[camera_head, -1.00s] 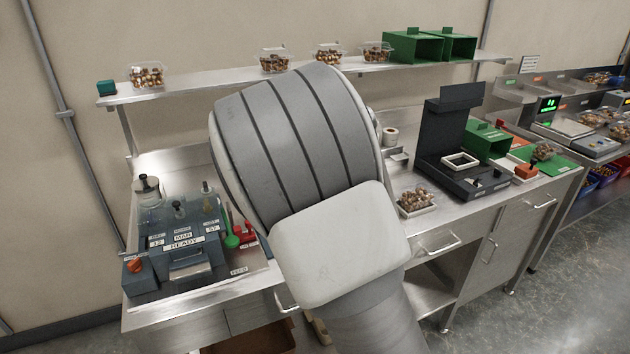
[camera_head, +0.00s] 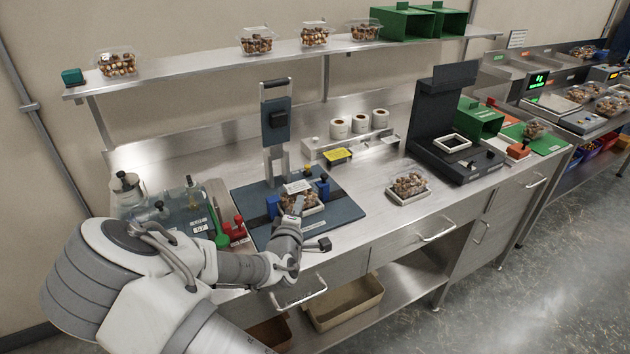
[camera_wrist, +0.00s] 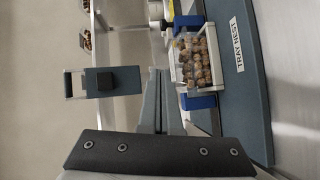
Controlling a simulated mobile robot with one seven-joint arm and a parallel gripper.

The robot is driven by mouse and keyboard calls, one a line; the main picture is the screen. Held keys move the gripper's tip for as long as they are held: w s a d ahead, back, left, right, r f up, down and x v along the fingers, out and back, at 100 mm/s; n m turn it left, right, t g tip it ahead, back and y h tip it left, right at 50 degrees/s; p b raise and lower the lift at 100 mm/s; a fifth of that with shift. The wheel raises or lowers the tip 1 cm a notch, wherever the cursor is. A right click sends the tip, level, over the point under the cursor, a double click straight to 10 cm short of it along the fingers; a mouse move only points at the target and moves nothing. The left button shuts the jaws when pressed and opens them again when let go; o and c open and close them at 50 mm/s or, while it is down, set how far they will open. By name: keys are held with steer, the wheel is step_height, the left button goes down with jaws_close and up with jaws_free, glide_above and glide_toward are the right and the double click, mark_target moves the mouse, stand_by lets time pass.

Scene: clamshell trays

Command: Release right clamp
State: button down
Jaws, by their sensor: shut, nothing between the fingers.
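The dark blue tray nest (camera_head: 345,222) sits on the bench, and its label shows in the wrist view (camera_wrist: 239,45). A clear clamshell tray of nuts (camera_head: 313,200) sits in it; the wrist view shows it too (camera_wrist: 197,60). The right blue clamp (camera_head: 323,187) stands at the tray's right end, at the top in the wrist view (camera_wrist: 188,21). The left blue clamp (camera_head: 272,206) is at the other end, lower in the wrist view (camera_wrist: 199,102). My gripper (camera_wrist: 158,72) is shut and empty, beside the tray and apart from the right clamp. In the head view my wrist partly hides the nest's front.
An upright column with a dark head (camera_head: 277,120) rises behind the nest. A second nut tray (camera_head: 409,188) and a black machine (camera_head: 455,150) stand to the right. A grey-blue unit with a green-handled tool (camera_head: 218,232) is to the left. Bench between nest and second tray is clear.

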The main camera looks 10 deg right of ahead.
mark_target(318, 190)
steer(key=x, duration=0.9)
steer(key=shift+w+d+f+p, duration=0.1)
steer(key=shift+w+d+p, duration=0.05)
steer(key=shift+w+p, duration=0.25)
steer(key=shift+w+d+f, duration=0.15)
steer(key=shift+w+d, duration=0.15)
steer(key=shift+d, duration=0.25)
steer(key=shift+w+d+f, duration=0.1)
steer(key=shift+w+d, duration=0.15)
steer(key=shift+d, duration=0.25)
steer(key=shift+w+d+f+p, duration=0.2)
steer(key=shift+w+d+p, duration=0.2)
steer(key=shift+d, duration=0.3)
steer(key=shift+d, duration=0.2)
steer(key=d+b, duration=0.1)
steer(key=w+d+b, duration=0.1)
steer(key=d, duration=0.1)
steer(key=d+b, duration=0.1)
steer(key=shift+w+d+f, duration=0.1)
steer(key=shift+w+d, duration=0.2)
steer(key=shift+d, duration=0.2)
